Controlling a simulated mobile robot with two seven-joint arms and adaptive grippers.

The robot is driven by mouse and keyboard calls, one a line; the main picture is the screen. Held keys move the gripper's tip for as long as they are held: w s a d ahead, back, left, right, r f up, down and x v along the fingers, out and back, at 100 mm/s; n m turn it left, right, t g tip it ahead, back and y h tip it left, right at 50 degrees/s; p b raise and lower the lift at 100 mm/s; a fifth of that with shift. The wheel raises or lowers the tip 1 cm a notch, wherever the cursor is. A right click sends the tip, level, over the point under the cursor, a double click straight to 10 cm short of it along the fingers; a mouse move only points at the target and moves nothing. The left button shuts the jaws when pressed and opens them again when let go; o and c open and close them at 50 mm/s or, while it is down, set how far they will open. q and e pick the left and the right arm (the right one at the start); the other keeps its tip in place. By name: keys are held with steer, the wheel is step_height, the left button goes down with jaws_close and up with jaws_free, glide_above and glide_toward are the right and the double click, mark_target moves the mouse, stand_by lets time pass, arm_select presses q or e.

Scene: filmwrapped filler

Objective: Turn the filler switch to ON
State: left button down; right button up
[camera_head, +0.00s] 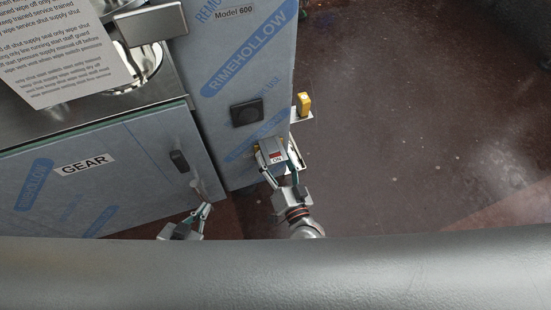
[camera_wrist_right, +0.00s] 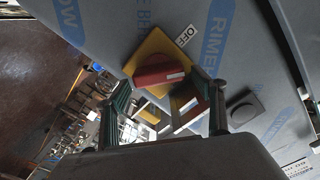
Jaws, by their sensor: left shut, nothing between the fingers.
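The filler switch shows in the right wrist view as a red handle (camera_wrist_right: 158,75) on a yellow plate (camera_wrist_right: 152,47). A white OFF label (camera_wrist_right: 185,36) sits above the plate's right side. The handle lies roughly sideways in that view, its white-marked end towards the right. My right gripper (camera_head: 278,158) is open at the filler's (camera_head: 243,65) lower right edge, its fingers either side of the handle; contact cannot be told. My left gripper (camera_head: 206,207) is shut and empty near the cabinet's lower right.
A black square fitting (camera_head: 246,112) is on the filler's film-wrapped face. A yellow part (camera_head: 304,104) stands on a pale bracket at the filler's right edge. A GEAR cabinet (camera_head: 110,175) with a black handle (camera_head: 179,161) is left. The dark floor (camera_head: 410,120) to the right is clear.

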steer(key=shift+s, duration=0.1)
steer(key=v, duration=1.1)
steer(key=shift+s, duration=0.35)
steer(key=shift+d, duration=0.15)
